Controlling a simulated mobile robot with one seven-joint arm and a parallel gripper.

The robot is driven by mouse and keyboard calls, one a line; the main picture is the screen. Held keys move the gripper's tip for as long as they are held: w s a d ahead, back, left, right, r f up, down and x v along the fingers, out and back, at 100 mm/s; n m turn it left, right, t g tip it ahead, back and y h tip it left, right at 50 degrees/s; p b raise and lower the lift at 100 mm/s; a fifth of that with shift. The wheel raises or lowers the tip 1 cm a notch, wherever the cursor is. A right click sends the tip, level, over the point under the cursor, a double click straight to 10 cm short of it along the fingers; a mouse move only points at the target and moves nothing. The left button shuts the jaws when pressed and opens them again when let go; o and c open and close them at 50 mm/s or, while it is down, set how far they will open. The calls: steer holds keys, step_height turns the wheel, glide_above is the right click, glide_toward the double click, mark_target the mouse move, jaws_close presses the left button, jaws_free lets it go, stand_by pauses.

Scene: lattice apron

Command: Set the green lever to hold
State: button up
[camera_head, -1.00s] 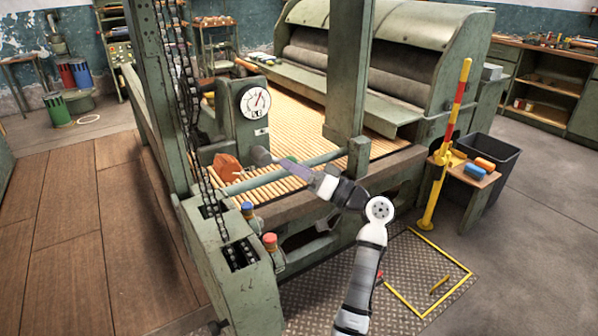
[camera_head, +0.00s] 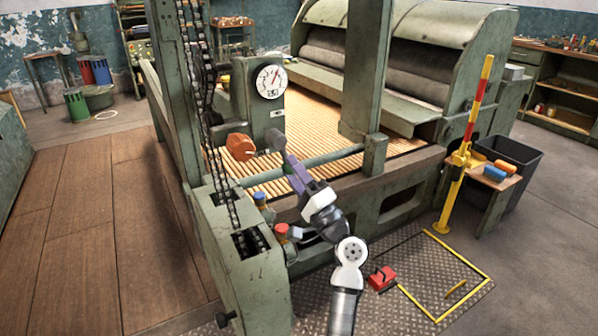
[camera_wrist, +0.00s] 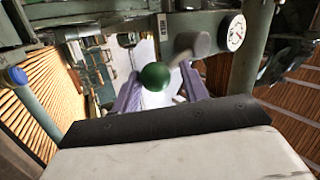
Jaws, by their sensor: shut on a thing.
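The green lever's round knob (camera_wrist: 155,76) sits between the purple fingers of my gripper (camera_wrist: 160,82) in the wrist view. My gripper is shut on it. A pale rod and a grey round hub (camera_wrist: 190,43) lie just beyond the knob; how the rod joins the knob is hard to make out. In the head view my gripper (camera_head: 293,170) reaches up and left over the slatted bed, and its fingers mostly hide the knob. The grey hub (camera_head: 275,138) shows just past the fingertips.
A white dial (camera_head: 271,82) is on the green housing above the hub. An orange part (camera_head: 240,147) is left of the fingers. A horizontal bar (camera_head: 325,158), a post (camera_head: 362,70) and hanging chains (camera_head: 205,110) are close by. A red pedal (camera_head: 380,278) is on the floor plate.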

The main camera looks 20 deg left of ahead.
steer(key=shift+s+a+r+m+t, duration=0.2)
steer(key=shift+a+r+m+t, duration=0.1)
steer(key=o, duration=1.4)
steer(key=shift+a+f, duration=0.1)
steer(key=shift+a, duration=0.1)
steer(key=shift+o, duration=0.2)
steer(key=shift+d, duration=0.15)
steer(key=shift+d+f, duration=0.35)
steer(key=b+v, duration=0.4)
steer(key=v, duration=0.9)
steer(key=shift+s+r, duration=0.15)
steer(key=shift+r, duration=0.05)
